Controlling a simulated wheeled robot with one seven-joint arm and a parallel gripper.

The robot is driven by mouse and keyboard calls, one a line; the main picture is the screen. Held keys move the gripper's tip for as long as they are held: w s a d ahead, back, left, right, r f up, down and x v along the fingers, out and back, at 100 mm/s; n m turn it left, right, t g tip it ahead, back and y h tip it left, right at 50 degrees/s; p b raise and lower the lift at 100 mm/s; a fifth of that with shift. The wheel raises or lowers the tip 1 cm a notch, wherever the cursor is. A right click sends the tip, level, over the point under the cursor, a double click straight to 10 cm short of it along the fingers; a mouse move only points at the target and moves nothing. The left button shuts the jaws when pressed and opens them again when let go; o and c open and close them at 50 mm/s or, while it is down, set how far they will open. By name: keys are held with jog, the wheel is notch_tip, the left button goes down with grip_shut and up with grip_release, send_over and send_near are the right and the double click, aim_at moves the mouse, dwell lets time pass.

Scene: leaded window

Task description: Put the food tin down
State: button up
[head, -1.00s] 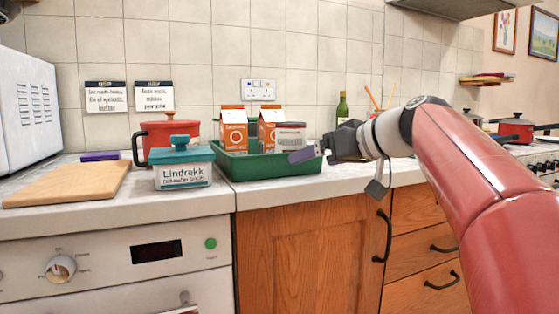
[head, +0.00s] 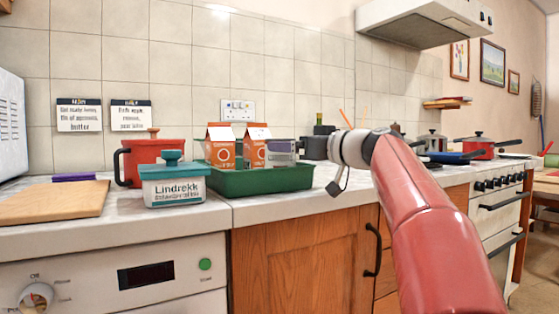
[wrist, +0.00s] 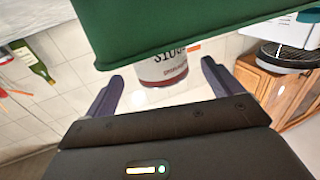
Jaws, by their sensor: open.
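The food tin (wrist: 164,68) is white with a red band and dark lettering. In the wrist view, which is upside down, it lies between my two fingertips with a gap on each side. My gripper (head: 281,151) is open at the right part of the green tray (head: 262,181), and one finger covers part of the tin in the head view. The tin stands behind the tray's front wall, which also shows in the wrist view (wrist: 190,25). Its base is hidden by that wall.
Two orange-and-white cartons (head: 221,147) stand in the tray, just left of my gripper. A teal-lidded tub (head: 174,184), a red pot (head: 140,162) and a wooden board (head: 55,201) are further left. A green bottle (wrist: 36,66) is nearby.

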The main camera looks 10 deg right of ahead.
jog(key=x, duration=0.3)
jog(key=shift+a+r+p, duration=0.1)
jog(key=shift+p, duration=0.2)
jog(key=c, duration=1.4)
jog(key=shift+r, duration=0.1)
jog(key=shift+c, duration=0.6)
